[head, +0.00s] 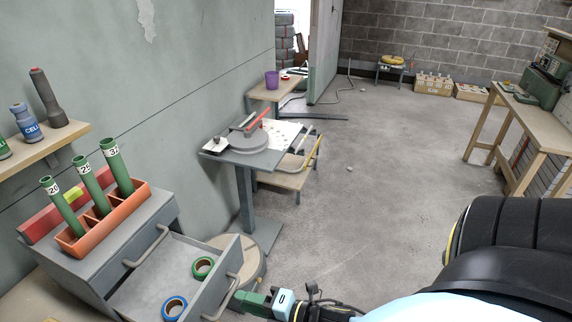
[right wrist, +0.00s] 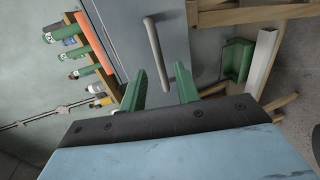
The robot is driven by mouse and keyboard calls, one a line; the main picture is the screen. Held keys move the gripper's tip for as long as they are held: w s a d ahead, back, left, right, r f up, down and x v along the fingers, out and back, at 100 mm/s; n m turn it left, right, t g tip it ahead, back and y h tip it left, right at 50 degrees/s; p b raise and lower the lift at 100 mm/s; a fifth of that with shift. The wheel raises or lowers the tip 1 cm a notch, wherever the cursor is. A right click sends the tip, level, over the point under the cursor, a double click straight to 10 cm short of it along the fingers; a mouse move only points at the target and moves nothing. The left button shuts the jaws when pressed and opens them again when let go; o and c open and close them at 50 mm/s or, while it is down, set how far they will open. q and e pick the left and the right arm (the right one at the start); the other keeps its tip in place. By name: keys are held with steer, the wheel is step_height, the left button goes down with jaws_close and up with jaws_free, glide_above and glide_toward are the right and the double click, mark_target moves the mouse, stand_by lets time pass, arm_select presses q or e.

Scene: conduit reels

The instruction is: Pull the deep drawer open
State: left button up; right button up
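The grey cabinet (head: 85,272) stands at the lower left in the head view. Its lower drawer (head: 165,268) is pulled out and shows a flat inside; how deep it is I cannot tell. The drawer's bar handle (head: 222,298) is on its front panel. Another handle (head: 147,247) is on the cabinet face above it. A green tape roll (head: 202,267) and a blue tape roll (head: 174,308) lie in the drawer. My right gripper (head: 248,300) is just right of the drawer front. In the right wrist view its green fingers are apart and empty, with a handle (right wrist: 157,50) ahead of them. My left gripper is out of view.
An orange rack (head: 105,220) with three green tubes stands on the cabinet. A wall shelf (head: 45,146) holds a torch and bottles. A round wooden top (head: 250,255) is close behind the drawer front. A grey stand (head: 245,190) is beyond. Open floor (head: 370,190) lies right.

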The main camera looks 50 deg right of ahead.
steer(key=v, duration=0.9)
steer(key=shift+s+d, duration=0.1)
steer(key=s+d+f+m+g+h, duration=0.2)
steer(key=f+m, duration=0.2)
steer(key=f, duration=0.4)
steer(key=s+d+f+m+g+h, duration=0.1)
steer(key=s+f+m+g, duration=0.15)
steer(key=f, duration=0.55)
steer(key=s+d+f+m+g+h, duration=0.15)
steer(key=f+m, duration=0.25)
steer(key=f, duration=0.4)
steer(key=s+a+f+m+g, duration=0.2)
steer(key=s+f+m+g, duration=0.1)
steer(key=s+f+m, duration=0.2)
steer(key=s+a+f+m+g+h+b, duration=0.1)
steer(key=s+a+f+m+g, duration=0.2)
steer(key=s+f, duration=0.7)
steer(key=shift+s+f+m+g+b, duration=0.35)
steer(key=shift+s+m+g, duration=0.2)
steer(key=shift+m+g, duration=0.25)
